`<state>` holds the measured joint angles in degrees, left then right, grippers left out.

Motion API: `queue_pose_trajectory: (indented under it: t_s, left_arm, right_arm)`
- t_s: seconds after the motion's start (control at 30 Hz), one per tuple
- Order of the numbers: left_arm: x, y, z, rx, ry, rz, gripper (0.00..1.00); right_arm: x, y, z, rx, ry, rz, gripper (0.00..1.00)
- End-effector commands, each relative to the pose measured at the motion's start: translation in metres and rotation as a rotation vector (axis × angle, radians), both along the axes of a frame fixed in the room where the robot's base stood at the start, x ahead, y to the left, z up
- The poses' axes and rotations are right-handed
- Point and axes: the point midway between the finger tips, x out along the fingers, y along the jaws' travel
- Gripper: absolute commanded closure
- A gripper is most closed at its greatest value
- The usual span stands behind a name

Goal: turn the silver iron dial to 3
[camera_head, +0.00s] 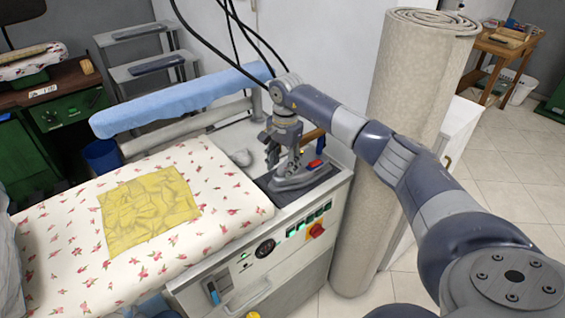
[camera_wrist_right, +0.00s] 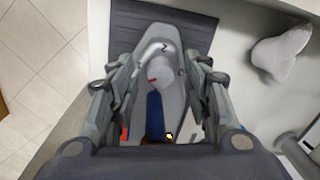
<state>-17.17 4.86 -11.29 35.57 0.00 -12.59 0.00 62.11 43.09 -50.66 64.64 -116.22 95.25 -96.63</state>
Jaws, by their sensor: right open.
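The silver iron (camera_head: 293,178) stands on a dark mat (camera_head: 322,177) at the right end of the ironing station. In the right wrist view the iron (camera_wrist_right: 172,37) lies below the gripper, with a round dial (camera_wrist_right: 159,74) bearing a red mark between the fingers. I cannot read the dial's numbers. My right gripper (camera_head: 284,160) is open above the iron, its fingers (camera_wrist_right: 160,90) on either side of the dial and apart from it. In the head view the gripper hides part of the iron's top. My left gripper is not in view.
A padded floral board (camera_head: 235,190) with a yellow cloth (camera_head: 145,210) lies to the left. A blue padded arm (camera_head: 180,101) is behind it. A tall rolled carpet (camera_head: 405,75) stands close on the right. Black cables (camera_head: 232,40) hang behind the wrist.

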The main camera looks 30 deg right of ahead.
Motion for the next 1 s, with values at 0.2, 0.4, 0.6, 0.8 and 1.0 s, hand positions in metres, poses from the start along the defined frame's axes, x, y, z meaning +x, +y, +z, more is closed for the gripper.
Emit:
queue_pose_trajectory:
  t_s: [0.2,0.4,0.6,0.8,1.0]
  left_arm:
    - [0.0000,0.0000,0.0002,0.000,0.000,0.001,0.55]
    - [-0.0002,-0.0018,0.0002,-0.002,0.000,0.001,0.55]
    - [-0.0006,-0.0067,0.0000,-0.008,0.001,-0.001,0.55]
    - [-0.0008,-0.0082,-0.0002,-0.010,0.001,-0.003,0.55]
    - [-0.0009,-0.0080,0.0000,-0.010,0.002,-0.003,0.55]
  right_arm:
    - [0.0003,0.0002,-0.0022,0.000,-0.001,0.000,0.55]
    - [0.0003,0.0003,-0.0020,0.000,0.000,0.001,0.82]
    - [0.0002,0.0003,-0.0020,0.000,0.000,0.000,1.00]
    - [0.0001,-0.0001,-0.0019,-0.002,0.001,-0.078,1.00]
    - [0.0005,0.0003,-0.0015,-0.001,0.000,-0.223,1.00]
